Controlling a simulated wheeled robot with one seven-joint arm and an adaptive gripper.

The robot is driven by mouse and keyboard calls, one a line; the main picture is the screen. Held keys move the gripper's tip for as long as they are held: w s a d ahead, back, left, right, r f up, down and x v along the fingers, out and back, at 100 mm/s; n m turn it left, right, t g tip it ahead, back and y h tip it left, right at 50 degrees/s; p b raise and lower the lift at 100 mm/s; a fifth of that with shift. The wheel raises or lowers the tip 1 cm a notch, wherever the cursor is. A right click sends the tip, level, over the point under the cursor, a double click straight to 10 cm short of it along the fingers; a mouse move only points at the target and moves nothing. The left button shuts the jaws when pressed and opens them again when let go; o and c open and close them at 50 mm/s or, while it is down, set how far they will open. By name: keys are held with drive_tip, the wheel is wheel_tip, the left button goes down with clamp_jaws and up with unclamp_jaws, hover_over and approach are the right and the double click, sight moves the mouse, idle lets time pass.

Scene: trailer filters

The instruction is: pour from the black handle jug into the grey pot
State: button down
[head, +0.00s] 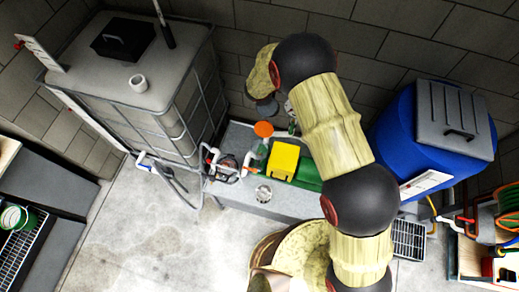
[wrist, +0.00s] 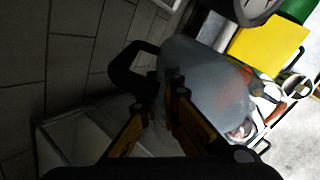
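The jug (wrist: 205,75) is a clear grey, see-through vessel with a black handle (wrist: 125,72). In the wrist view it lies tilted across the middle, just past my gripper (wrist: 172,88). The fingers are close together at the black handle and appear closed on it. The contact itself is dark. In the head view my gripper end is small and dim near the back wall, and the jug is hard to make out there. A small round light-grey vessel (head: 264,193), apparently the grey pot, stands on the grey bench in front of the yellow box. Its contents are unclear.
The grey bench (head: 235,201) also holds a yellow box (head: 283,160), a green box (head: 308,175), an orange disc (head: 264,129) and a pump with pipes (head: 225,168). A caged white tank (head: 150,75) stands left, a blue tank (head: 410,125) right. Floor in front is clear.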

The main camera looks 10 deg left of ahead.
drive_tip(key=shift+w+a+f+b, duration=0.15)
drive_tip(key=shift+f+b, duration=0.15)
drive_tip(key=shift+b, duration=0.4)
drive_tip(key=shift+b, duration=0.3)
drive_tip(key=shift+s+r+t+b, duration=0.2)
drive_tip(key=shift+s+t+b, duration=0.1)
drive_tip(key=shift+b, duration=0.35)
drive_tip(key=shift+f+b, duration=0.1)
drive_tip(key=shift+b, duration=0.55)
